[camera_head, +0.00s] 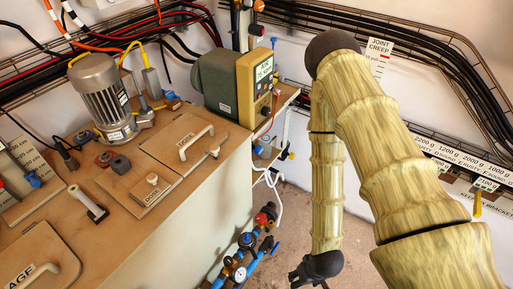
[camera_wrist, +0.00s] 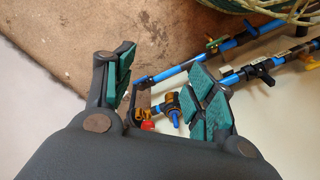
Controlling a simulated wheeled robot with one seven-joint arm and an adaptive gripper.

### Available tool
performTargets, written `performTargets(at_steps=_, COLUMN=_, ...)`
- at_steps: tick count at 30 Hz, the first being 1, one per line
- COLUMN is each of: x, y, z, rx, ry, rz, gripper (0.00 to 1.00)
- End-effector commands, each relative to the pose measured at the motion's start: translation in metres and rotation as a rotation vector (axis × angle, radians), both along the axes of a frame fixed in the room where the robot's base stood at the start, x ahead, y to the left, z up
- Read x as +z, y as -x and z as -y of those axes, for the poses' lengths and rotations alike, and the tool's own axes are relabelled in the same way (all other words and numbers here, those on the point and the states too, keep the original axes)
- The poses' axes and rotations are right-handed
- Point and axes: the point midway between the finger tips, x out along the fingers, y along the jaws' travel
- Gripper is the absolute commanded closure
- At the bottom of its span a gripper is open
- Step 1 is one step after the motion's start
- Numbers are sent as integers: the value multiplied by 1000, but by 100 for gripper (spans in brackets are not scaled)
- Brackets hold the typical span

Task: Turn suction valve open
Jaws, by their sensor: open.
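Blue pipework (camera_wrist: 180,70) with several small valves and fittings runs across the wrist view. A brass-coloured fitting (camera_wrist: 169,104) with a blue stem and a red knob (camera_wrist: 148,125) shows between my fingers. Black handles (camera_wrist: 262,68) sit on the pipes to the right, and a green handle (camera_wrist: 216,43) lies higher up. I cannot tell which is the suction valve. My gripper (camera_wrist: 165,80) is open, its green-padded fingers spread above the pipework, with nothing held. In the head view my gripper (camera_head: 312,272) hangs low, right of the blue valves and gauges (camera_head: 240,272).
A wooden-topped bench (camera_head: 130,160) with hatches and a motor (camera_head: 103,95) stands at the left. A green and tan unit (camera_head: 235,85) sits at its back corner. Cable trays line the wall. Pale looped cables (camera_wrist: 265,12) hang at the wrist view's top.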

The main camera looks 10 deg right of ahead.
Motion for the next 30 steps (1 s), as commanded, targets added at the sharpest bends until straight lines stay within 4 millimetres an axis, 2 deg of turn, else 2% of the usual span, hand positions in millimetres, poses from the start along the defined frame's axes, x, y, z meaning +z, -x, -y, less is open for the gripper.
performTargets(at_steps=1, x=-14, y=-21, z=-3, rx=9, ry=-29, rz=48, gripper=44)
performTargets(at_steps=4, x=-21, y=-65, z=-10, rx=42, ry=-92, rz=156, gripper=44)
performTargets(at_steps=9, x=-23, y=-141, z=-18, rx=103, ry=-190, rz=339, gripper=44)
performTargets(at_steps=14, x=-14, y=-207, z=-22, rx=165, ry=-272, rz=516, gripper=44)
performTargets(at_steps=21, x=17, y=-289, z=-18, rx=268, ry=-371, rz=788, gripper=44)
performTargets(at_steps=27, x=54, y=-342, z=-8, rx=364, ry=-436, rz=1014, gripper=44)
performTargets(at_steps=30, x=75, y=-362, z=-1, rx=415, ry=-461, rz=1125, gripper=44)
